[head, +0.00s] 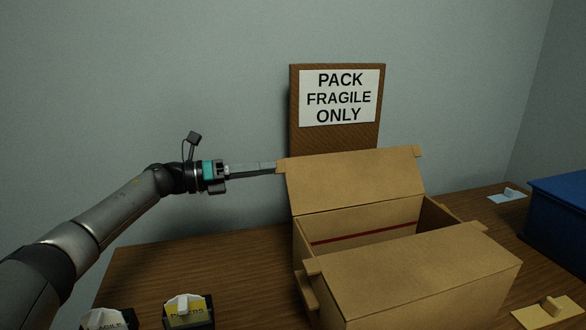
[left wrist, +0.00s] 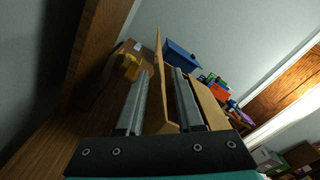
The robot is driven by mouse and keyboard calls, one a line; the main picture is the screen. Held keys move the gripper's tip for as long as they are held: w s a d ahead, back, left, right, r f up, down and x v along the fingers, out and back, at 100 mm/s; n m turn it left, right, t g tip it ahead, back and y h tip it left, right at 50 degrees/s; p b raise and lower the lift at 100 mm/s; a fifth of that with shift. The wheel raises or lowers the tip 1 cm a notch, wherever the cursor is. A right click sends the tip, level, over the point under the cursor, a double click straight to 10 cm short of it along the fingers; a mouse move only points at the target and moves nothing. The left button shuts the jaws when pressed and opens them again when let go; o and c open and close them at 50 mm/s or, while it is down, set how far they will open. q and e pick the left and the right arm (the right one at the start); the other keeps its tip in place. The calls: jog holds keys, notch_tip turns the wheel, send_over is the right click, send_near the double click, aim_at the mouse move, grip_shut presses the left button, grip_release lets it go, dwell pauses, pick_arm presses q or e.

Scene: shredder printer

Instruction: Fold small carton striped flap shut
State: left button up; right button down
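An open brown carton (head: 420,285) stands on the table. Its back flap (head: 350,180) stands up, leaning slightly back, and its front flap (head: 415,272) slopes toward me. A dark red stripe (head: 365,233) runs along the inside of the back wall; I see no stripe on the flaps facing me. My left gripper (head: 275,168) is at the left edge of the back flap. In the left wrist view, its two fingers (left wrist: 163,72) are apart, with a thin flap edge (left wrist: 158,60) between them and gaps beside it. My right gripper is not in view.
A brown board with a "PACK FRAGILE ONLY" sign (head: 339,97) stands behind the carton. A blue box (head: 560,215) is at the right. Small knobbed pieces (head: 188,308) lie at the front left, another (head: 545,312) at the front right.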

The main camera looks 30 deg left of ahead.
aim_at(293, 166)
pick_arm(q)
jog(key=x, duration=0.5)
jog(key=shift+w+d+b, duration=0.15)
jog(key=shift+w+b, duration=0.05)
jog(key=shift+b, duration=0.1)
jog(key=shift+w+d, duration=0.45)
jog(key=shift+d, duration=0.05)
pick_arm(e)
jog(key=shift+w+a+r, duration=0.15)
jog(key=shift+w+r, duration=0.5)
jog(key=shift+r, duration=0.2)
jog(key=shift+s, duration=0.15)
pick_arm(q)
grip_shut()
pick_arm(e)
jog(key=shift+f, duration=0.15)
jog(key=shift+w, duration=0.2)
